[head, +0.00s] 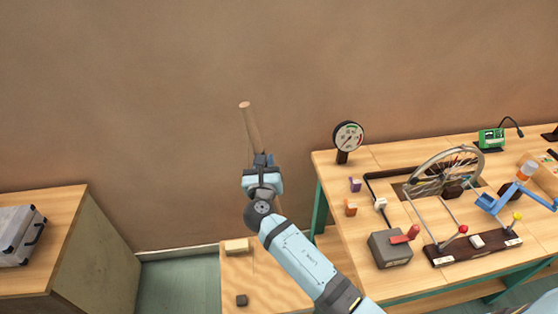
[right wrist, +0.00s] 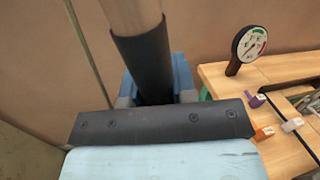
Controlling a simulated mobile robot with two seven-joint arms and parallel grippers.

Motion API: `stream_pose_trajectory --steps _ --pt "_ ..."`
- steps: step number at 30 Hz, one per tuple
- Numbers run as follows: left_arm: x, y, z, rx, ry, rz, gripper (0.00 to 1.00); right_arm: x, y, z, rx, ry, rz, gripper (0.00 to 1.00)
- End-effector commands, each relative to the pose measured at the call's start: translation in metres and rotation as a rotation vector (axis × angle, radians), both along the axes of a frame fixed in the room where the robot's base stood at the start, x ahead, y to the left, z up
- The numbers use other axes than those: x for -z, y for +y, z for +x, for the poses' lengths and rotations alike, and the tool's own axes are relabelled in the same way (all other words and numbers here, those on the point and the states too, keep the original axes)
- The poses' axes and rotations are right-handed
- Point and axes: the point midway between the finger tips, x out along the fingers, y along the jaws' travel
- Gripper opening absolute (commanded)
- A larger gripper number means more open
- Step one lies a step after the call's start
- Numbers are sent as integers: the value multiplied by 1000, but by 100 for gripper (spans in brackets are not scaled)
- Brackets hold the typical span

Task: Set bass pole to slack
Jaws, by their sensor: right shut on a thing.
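The bass pole (head: 250,125) is a light wooden stick that stands nearly upright, its top leaning a little left, in front of the brown wall. My right gripper (head: 262,162) is shut on its lower part. In the right wrist view the pole (right wrist: 130,14) has a black sleeve (right wrist: 147,62) where it enters the jaws. A thin cord-like line (right wrist: 88,52) runs left of the pole there. The pole's lower end is hidden behind my gripper and arm. A round dial gauge (head: 348,136) stands right of the pole; its reading is too small to tell. My left gripper is out of view.
A wooden workbench (head: 330,172) at right carries a spoked wheel (head: 437,172), a grey box with a red lever (head: 390,249), and coloured levers. A low wooden platform (head: 255,268) lies below my arm. A cabinet with a grey case (head: 17,235) stands left. Wall space around the pole is clear.

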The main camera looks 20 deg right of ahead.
Motion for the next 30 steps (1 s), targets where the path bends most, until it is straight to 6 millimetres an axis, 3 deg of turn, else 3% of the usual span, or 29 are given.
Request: stream_pose_trajectory --steps 7,8,11,30 --pt "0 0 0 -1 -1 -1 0 4 8 -1 -16 8 -5 0" --pt "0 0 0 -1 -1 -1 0 4 9 -1 -17 8 -5 28" --pt "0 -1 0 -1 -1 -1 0 4 8 -1 -17 8 -4 50" --pt "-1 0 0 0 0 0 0 1 3 0 -11 3 -2 51"
